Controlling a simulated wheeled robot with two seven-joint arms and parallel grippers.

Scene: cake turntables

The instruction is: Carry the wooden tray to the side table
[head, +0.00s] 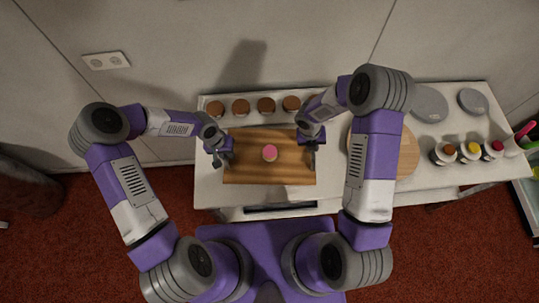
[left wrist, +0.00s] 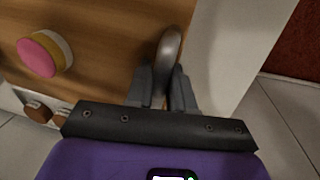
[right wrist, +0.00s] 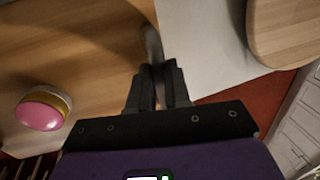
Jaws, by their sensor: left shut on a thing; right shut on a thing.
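The wooden tray (head: 244,170) is over the left part of the white table in the head view, with a small pink-topped cake (head: 270,153) near its middle. My left gripper (head: 224,158) is at the tray's left edge, shut on a metal handle (left wrist: 170,50) that shows in the left wrist view. My right gripper (head: 312,148) is at the tray's right edge, shut on the handle there (right wrist: 152,45). The cake also shows in the left wrist view (left wrist: 42,54) and the right wrist view (right wrist: 42,108). I cannot tell whether the tray touches the table.
Several brown-lidded jars (head: 266,105) line the table's back edge. A round wooden board (head: 407,155) lies right of the tray, partly behind my right arm. Grey discs (head: 429,103) and several coloured jars (head: 468,151) stand farther right on the white table (head: 440,180).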

